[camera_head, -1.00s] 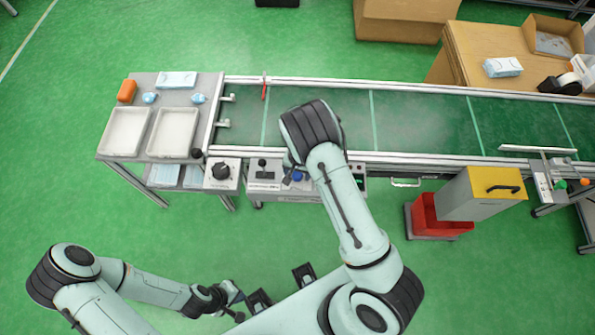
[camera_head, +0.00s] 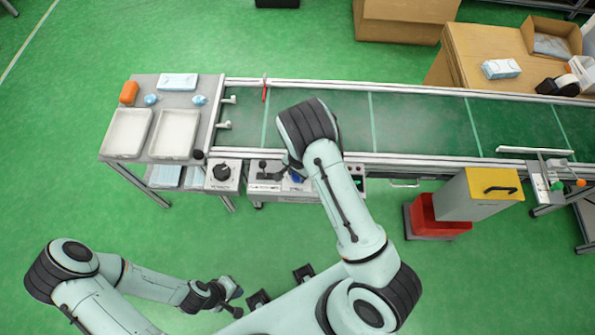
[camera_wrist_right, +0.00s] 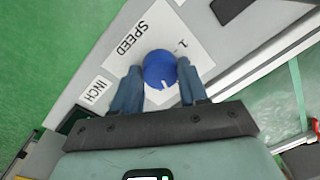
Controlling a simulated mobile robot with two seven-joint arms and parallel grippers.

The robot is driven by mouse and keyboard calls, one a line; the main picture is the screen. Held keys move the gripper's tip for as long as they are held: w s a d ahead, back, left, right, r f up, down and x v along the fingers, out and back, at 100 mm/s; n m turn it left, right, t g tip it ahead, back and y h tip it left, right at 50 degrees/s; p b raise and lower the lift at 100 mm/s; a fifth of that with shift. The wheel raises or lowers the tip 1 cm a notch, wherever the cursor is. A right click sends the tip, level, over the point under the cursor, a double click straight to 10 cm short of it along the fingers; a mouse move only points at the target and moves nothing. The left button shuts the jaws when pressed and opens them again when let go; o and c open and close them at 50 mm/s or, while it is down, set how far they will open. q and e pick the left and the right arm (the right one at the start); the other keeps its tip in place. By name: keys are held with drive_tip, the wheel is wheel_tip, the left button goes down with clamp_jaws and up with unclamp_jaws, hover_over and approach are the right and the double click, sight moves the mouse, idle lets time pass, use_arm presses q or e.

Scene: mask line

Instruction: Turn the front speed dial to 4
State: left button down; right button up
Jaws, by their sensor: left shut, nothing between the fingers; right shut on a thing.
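The blue speed dial (camera_wrist_right: 158,68) shows in the right wrist view on a white plate marked SPEED. A white pointer line is on the dial, towards the lower side of the picture. A numeral 1 is printed above right of it; other numerals are hidden or out of view. My right gripper (camera_wrist_right: 160,72) is shut on the dial, one finger on each side. In the head view a bit of blue (camera_head: 297,177) shows at the control panel, mostly behind my right arm. My left gripper (camera_head: 236,302) is shut and empty, low in the head view, far from the panel.
A black knob (camera_head: 222,172) on a grey box stands left of the panel. The conveyor (camera_head: 420,120) runs behind it. An INCH label (camera_wrist_right: 95,89) lies beside the dial. A table with white trays (camera_head: 173,134) is at left, a red bin (camera_head: 428,220) at right.

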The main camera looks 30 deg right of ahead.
sight(297, 176)
use_arm(q)
drive_tip(key=shift+w+r+p, duration=0.75)
drive_tip(key=shift+w+r, duration=0.15)
drive_tip(key=shift+r, duration=0.25)
use_arm(e)
drive_tip(key=shift+m, duration=2.2)
drive_tip(key=o, duration=1)
drive_tip(key=shift+o, duration=0.2)
use_arm(q)
drive_tip(key=shift+t, duration=0.3)
drive_tip(key=w+r+p, duration=0.2)
drive_tip(key=w+r, duration=0.1)
drive_tip(key=shift+w+r, duration=0.2)
drive_tip(key=shift+w, duration=0.05)
use_arm(e)
wheel_tip(297, 176, up, 13)
drive_tip(key=shift+s+r, duration=0.2)
drive_tip(key=shift+s, duration=0.1)
